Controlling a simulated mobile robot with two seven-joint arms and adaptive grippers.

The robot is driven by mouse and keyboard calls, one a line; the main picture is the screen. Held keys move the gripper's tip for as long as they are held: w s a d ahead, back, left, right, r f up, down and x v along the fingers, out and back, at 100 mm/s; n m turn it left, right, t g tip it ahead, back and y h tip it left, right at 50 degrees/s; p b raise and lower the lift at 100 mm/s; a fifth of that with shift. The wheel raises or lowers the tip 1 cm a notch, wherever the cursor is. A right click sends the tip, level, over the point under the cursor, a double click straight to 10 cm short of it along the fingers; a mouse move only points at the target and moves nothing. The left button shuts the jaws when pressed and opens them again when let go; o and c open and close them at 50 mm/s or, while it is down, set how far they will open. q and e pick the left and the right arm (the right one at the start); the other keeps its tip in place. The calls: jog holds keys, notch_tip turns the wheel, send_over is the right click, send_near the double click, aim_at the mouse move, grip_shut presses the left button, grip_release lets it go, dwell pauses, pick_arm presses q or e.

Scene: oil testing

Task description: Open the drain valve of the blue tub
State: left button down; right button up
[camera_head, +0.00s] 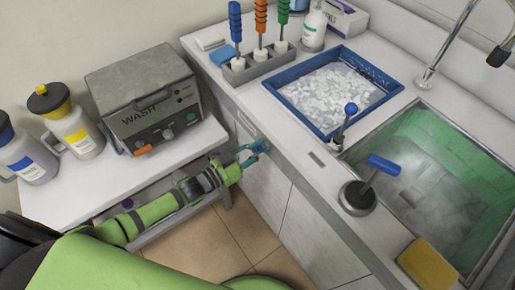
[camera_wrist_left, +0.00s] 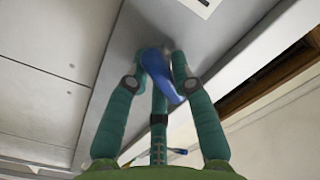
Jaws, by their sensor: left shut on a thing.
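The blue tub (camera_head: 290,100) sits on the counter at the top of the head view and holds white ice-like pieces. My left gripper (camera_head: 252,150) reaches the counter's front side below the tub. In the left wrist view, my left gripper (camera_wrist_left: 160,75) is shut on the blue drain valve handle (camera_wrist_left: 158,68), with one finger on each side. The handle stands out from a grey surface and points obliquely down in that view. In the head view the fingers largely hide the valve. My right gripper is not in view.
A WASH machine (camera_head: 145,95) and two bottles stand on the white side table (camera_head: 75,190) at left. The sink (camera_head: 435,175) is at right, with a blue-handled plunger-like tool (camera_head: 358,197) beside it.

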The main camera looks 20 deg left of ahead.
pick_arm(q)
jog(key=n, duration=0.6)
jog(key=shift+r, duration=0.2)
jog(key=shift+n, duration=0.3)
jog(key=c, duration=1)
grip_release()
jog(key=shift+c, duration=0.2)
jog(key=v, duration=1.2)
jog(key=shift+f, duration=0.1)
